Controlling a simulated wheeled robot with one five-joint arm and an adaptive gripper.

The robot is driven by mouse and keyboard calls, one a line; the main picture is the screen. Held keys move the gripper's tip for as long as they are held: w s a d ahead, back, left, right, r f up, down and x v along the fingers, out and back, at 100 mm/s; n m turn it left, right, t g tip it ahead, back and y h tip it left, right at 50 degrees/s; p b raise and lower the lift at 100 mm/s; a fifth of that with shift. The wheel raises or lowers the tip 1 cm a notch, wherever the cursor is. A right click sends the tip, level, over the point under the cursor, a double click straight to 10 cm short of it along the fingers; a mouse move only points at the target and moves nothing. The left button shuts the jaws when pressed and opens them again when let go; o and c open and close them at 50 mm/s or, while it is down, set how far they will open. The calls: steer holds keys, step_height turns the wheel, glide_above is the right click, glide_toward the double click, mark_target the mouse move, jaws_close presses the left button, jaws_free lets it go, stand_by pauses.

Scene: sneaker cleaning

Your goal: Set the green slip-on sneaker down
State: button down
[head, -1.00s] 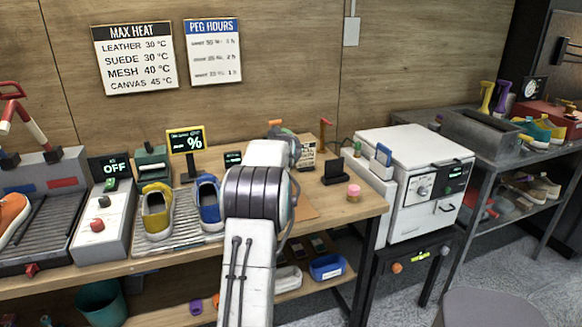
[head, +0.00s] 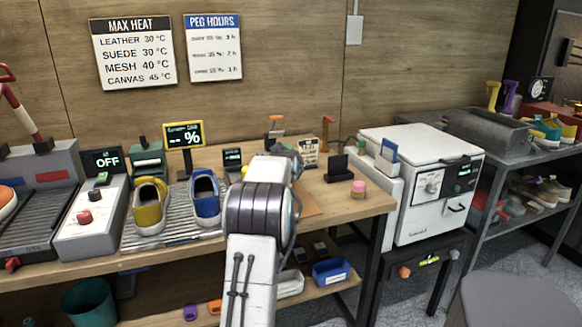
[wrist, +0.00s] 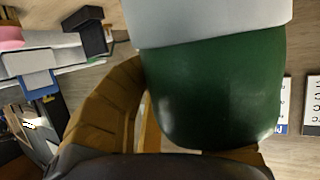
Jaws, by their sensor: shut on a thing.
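The green slip-on sneaker (wrist: 215,90) fills the middle of the wrist view, with a dark green upper and a pale grey-white sole across the top edge. My gripper (wrist: 150,115) is shut on it. One tan, ribbed finger shows to the left of the sneaker; the other is mostly hidden behind it. In the head view my arm hides both the gripper and the sneaker. I cannot tell how high the sneaker is above the bench.
A yellow sneaker (head: 150,207) and a blue sneaker (head: 206,199) stand on the ribbed tray (head: 177,232), left of my arm. Some bench (head: 330,206) is bare there.

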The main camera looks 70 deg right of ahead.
steer(key=shift+f+b, duration=0.75)
steer(key=shift+f, duration=2.25)
steer(key=shift+f+b, duration=0.5)
steer(key=shift+f, duration=0.05)
steer(key=c, duration=1.3)
jaws_free()
steer(key=shift+f, duration=0.15)
steer(key=shift+a, duration=0.15)
steer(key=v, duration=1.1)
steer(key=shift+a+r, duration=0.25)
steer(key=shift+a, duration=0.05)
steer(key=shift+s, duration=0.1)
